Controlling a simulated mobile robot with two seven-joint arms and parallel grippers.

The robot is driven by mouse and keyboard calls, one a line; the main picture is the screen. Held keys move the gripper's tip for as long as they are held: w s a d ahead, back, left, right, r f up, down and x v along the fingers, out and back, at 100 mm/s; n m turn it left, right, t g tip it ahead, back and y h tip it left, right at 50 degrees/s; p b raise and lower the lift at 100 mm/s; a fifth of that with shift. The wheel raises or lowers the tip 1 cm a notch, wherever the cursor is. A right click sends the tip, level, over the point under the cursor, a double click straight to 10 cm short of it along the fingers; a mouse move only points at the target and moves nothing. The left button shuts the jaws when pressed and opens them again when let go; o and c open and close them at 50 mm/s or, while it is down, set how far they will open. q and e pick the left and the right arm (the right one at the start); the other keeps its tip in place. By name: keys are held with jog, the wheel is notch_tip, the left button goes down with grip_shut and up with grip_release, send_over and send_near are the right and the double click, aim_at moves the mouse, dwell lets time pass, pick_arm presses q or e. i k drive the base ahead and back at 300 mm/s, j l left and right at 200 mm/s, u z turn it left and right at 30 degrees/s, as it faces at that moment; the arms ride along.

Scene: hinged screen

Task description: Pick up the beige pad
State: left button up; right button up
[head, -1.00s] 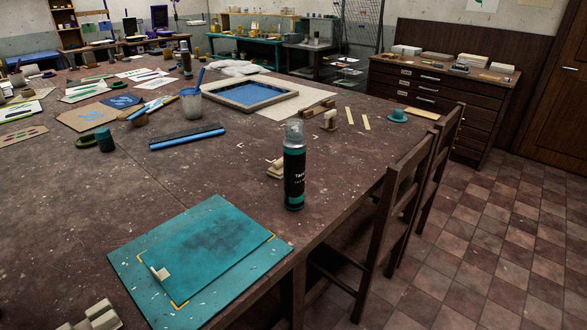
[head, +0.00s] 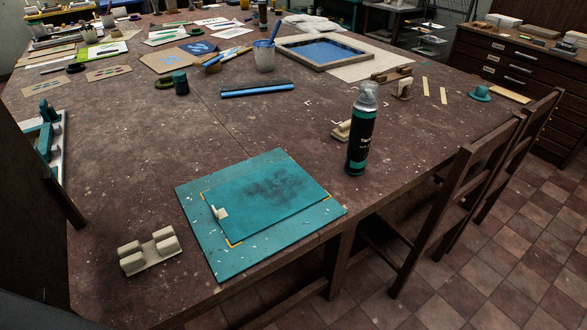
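A small beige piece (head: 220,212), which looks like a pad, lies at the left corner of the dark-smudged upper teal sheet (head: 270,195). That sheet rests on a larger teal board (head: 220,262) near the table's front edge. A beige plate with several rounded blocks (head: 150,252) sits on the table to the left of the board. Another beige item (head: 341,131) is partly hidden behind the spray can (head: 361,130). I cannot tell for sure which of these is the beige pad. Neither of my grippers is in view.
A dark upright panel (head: 30,200) stands at the left, with a teal-handled frame (head: 47,140) beyond it. A blue squeegee (head: 257,90), a cup (head: 265,55) and a blue-meshed frame (head: 325,52) lie farther back. Chairs (head: 465,190) stand along the right edge. The table's middle is mostly clear.

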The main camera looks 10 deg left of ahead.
aim_at(341, 133)
jog(key=l+u, duration=0.15)
jog(key=u, duration=0.3)
jog(key=i+l+u, duration=0.1)
jog(key=u, duration=0.3)
jog(key=l+u, duration=0.25)
jog(key=u, duration=0.2)
jog(key=l+u, duration=0.25)
jog(key=l, duration=0.2)
jog(key=k+l+u, duration=0.25)
jog(key=l, duration=0.15)
jog(key=k+l, duration=0.1)
jog(key=l, duration=0.35)
jog(key=l+u, duration=0.15)
jog(key=l, duration=0.3)
jog(key=k, duration=0.05)
